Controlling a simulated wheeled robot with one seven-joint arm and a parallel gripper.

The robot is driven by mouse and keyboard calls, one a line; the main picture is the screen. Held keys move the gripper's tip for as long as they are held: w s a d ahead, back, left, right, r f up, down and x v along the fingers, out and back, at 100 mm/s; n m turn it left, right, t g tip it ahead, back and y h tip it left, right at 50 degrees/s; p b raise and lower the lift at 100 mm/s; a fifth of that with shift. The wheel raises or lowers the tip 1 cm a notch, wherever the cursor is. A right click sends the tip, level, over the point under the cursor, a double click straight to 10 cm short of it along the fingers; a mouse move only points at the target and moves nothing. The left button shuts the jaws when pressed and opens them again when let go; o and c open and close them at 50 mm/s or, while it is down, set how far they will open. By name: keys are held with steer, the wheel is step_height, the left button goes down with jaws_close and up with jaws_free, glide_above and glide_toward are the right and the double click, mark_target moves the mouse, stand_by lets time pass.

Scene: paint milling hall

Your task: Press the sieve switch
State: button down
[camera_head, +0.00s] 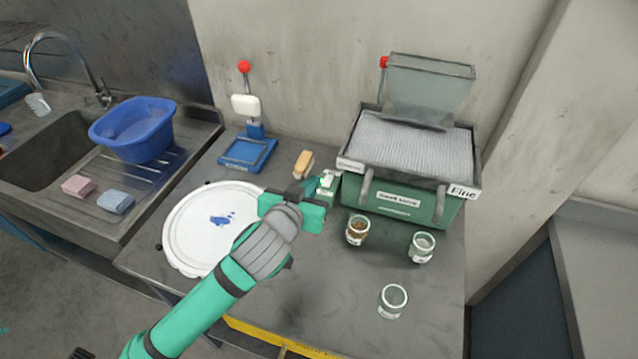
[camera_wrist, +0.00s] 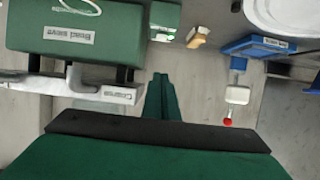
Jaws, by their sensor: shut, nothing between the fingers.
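The green bead sieve (camera_head: 405,205) stands at the back right of the bench, with a grey mesh top and a clear hopper. Its front label also shows in the wrist view (camera_wrist: 68,37). A small green and white box (camera_head: 328,184), which looks like the switch box, sits at the sieve's left side; it also shows at the top of the wrist view (camera_wrist: 163,20). My gripper (camera_wrist: 162,97) is shut and empty, its fingers together. In the wrist view the fingertips appear below the box, apart from it in the picture. In the head view my gripper's body partly covers the box's surroundings.
Three glass jars (camera_head: 394,300) stand in front of the sieve. A white round plate (camera_head: 190,235) with blue paint lies left of my arm. A blue press stand (camera_head: 247,150) and a wooden-handled brush (camera_head: 303,163) are behind. A sink with a blue basin (camera_head: 135,130) is at left.

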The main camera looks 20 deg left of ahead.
glide_above(323, 192)
steer(key=f, duration=0.3)
steer(key=shift+w+f, duration=0.35)
steer(key=shift+w, duration=0.05)
steer(key=f, duration=0.3)
steer(key=shift+s+a, duration=0.1)
steer(key=shift+s, duration=0.2)
steer(key=shift+f, duration=0.45)
